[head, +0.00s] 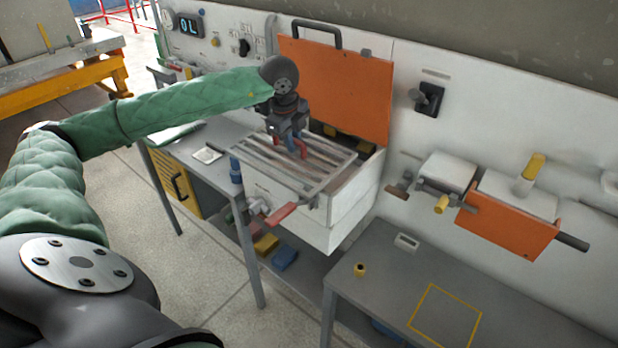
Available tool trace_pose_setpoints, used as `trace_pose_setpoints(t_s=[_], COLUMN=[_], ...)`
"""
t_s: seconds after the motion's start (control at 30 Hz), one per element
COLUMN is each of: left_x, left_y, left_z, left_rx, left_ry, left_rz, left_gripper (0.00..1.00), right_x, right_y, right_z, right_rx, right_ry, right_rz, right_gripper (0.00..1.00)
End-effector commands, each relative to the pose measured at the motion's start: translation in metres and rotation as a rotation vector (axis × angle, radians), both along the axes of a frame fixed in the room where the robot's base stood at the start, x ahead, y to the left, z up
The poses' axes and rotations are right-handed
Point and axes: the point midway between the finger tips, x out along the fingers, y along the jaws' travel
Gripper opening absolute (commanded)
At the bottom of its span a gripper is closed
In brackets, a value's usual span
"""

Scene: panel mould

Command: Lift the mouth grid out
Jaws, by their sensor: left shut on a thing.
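The mouth grid (265,165) is a grey metal frame with several parallel bars. It lies across the mouth of a white box (347,215) whose orange lid (345,85) stands open behind it. My left gripper (298,150) points down at the grid's middle from above, with a blue and a red finger, and is shut on the grid. The fingers hide the exact grip, and I cannot tell whether the grid rests on the box rim or sits slightly above it. My right gripper is not in view.
A red-handled latch (283,214) sticks out at the box front. The grey bench (470,275) at right has a yellow outlined square (445,316), mostly clear, plus a small yellow piece (360,270). Wall fittings with an orange plate (510,230) jut out at right.

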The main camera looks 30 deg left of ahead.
Motion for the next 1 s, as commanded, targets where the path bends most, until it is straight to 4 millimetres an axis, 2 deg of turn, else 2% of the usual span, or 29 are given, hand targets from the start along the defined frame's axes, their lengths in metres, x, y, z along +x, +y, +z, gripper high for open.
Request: trace_pose_setpoints(t_s=[1.0], left_x=[-0.062], left_y=[0.006], left_z=[-0.002], left_rx=[0.002], left_ry=[-0.002], left_rz=[-0.001], left_gripper=[0.0], right_x=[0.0], right_y=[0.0], right_z=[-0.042], right_rx=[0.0], right_ry=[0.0], right_rz=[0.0], right_gripper=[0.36])
